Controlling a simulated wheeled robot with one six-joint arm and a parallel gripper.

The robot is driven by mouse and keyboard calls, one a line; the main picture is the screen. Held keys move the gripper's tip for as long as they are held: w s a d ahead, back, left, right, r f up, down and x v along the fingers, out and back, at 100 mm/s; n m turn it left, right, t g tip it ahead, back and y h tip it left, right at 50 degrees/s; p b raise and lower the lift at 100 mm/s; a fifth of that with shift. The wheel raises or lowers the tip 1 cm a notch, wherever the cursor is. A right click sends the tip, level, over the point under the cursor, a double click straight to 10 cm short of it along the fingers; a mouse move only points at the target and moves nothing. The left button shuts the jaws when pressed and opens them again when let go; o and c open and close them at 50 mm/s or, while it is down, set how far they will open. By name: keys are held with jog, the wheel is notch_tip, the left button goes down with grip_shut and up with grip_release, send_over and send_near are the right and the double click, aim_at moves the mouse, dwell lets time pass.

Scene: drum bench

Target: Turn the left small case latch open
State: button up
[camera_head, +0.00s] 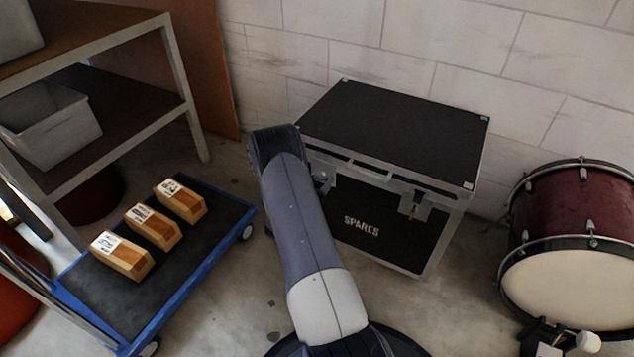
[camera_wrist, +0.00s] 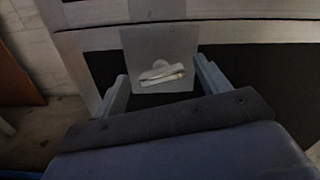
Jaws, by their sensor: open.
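The black case (camera_head: 395,125) with silver edges and the word SPARES stands shut against the wall in the head view. Its left latch (camera_head: 323,183) shows only partly beside my arm. In the wrist view the left latch (camera_wrist: 163,73) is a pale metal wing lying nearly level on a grey square plate (camera_wrist: 138,42). My gripper (camera_wrist: 161,80) is open, with one finger on each side of the latch plate. I see no finger touching the wing. In the head view my arm hides the gripper.
The case's right latch (camera_head: 414,206) is in clear view. A drum (camera_head: 572,225) stands at the right. A blue-edged cart (camera_head: 205,262) with three wooden blocks (camera_head: 152,227) is at the left, below a shelf (camera_head: 120,108) with a grey bin (camera_head: 50,125).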

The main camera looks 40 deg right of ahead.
jog(key=shift+w+d, duration=0.1)
jog(key=shift+d, duration=0.2)
jog(key=shift+c, duration=0.5)
jog(key=c, duration=0.9)
jog(key=shift+f+m+b, duration=0.15)
jog(key=shift+m+b, duration=0.45)
jog(key=shift+b, duration=0.3)
jog(key=shift+m+b, duration=0.35)
jog(key=shift+m, duration=0.15)
jog(key=o, duration=1)
jog(key=shift+r, duration=0.2)
